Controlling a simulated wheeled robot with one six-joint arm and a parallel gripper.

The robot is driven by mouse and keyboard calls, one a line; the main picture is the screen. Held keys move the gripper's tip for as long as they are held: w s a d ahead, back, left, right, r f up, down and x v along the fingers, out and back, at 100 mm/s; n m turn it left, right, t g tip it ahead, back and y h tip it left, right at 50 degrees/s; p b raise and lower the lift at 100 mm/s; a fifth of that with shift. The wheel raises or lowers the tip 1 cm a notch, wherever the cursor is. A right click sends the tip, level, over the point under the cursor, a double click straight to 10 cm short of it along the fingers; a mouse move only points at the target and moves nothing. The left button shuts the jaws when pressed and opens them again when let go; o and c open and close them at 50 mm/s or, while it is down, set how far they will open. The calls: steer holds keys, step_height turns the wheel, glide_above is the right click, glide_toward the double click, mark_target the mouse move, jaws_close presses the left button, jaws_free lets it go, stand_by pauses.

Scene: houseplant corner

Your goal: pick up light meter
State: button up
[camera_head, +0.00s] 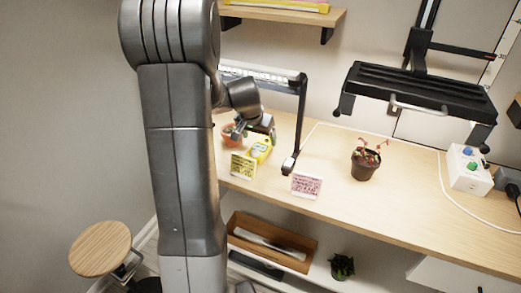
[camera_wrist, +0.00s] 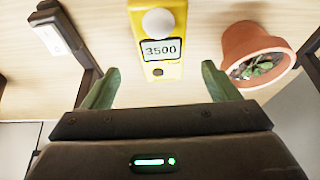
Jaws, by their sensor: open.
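The light meter (camera_wrist: 158,38) is yellow, with a white dome and a display reading 3500. In the wrist view it lies on the wooden bench at the top middle, ahead of my gripper (camera_wrist: 156,88). My gripper is open, with its two green fingertips apart on either side of the meter's near end and nothing held between them. In the head view the light meter (camera_head: 260,148) shows as a yellow shape on the bench, just below my gripper (camera_head: 243,132), partly hidden by it. I cannot tell the exact height of the fingers above the bench.
A terracotta pot (camera_wrist: 254,55) with a small plant stands close to the right finger in the wrist view. A yellow card (camera_head: 243,166), a pink card (camera_head: 307,186) and a dark lamp stand (camera_head: 297,130) are nearby. A potted red plant (camera_head: 365,163) stands further right, with clear bench around it.

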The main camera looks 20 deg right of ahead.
mark_target(261, 146)
steer(key=x, duration=0.5)
steer(key=shift+a+f, duration=0.15)
steer(key=shift+a, duration=0.1)
steer(key=c, duration=1.2)
steer(key=shift+c, duration=0.2)
